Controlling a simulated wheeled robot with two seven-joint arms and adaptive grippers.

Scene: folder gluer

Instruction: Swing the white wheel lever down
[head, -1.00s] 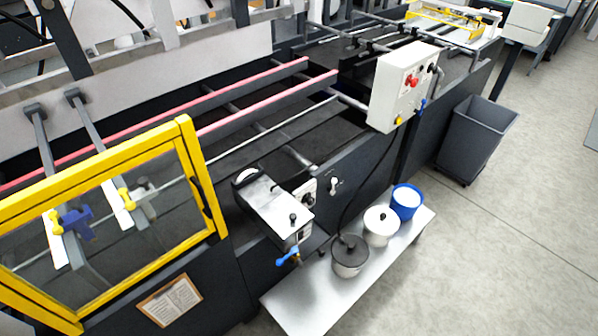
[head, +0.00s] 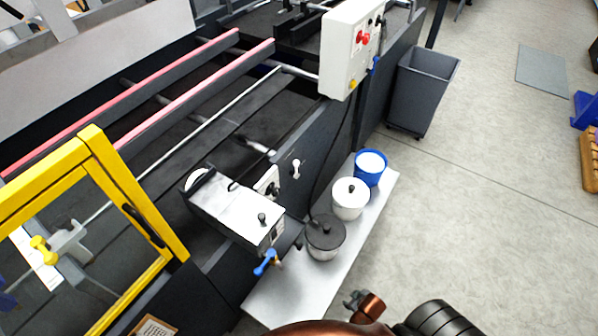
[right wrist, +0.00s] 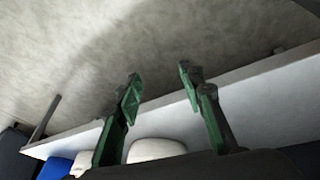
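The white lever (head: 295,168) is small and sits on the dark side panel of the machine, just right of the glue unit (head: 238,210), in the head view. It looks roughly upright, but its exact angle is too small to tell. Nothing touches it. My right arm comes in at the bottom of the head view, well below the lever. In the right wrist view my right gripper (right wrist: 159,76) is open and empty, its green-padded fingers apart above the shelf and floor. The lever does not show in that view. My left gripper is not in view.
A low shelf (head: 272,297) in front of the panel holds a dark-lidded pot (head: 325,238), a white pot (head: 350,199) and a blue tub (head: 370,167). A control box (head: 349,45) juts out above. A grey bin (head: 422,88) stands beyond.

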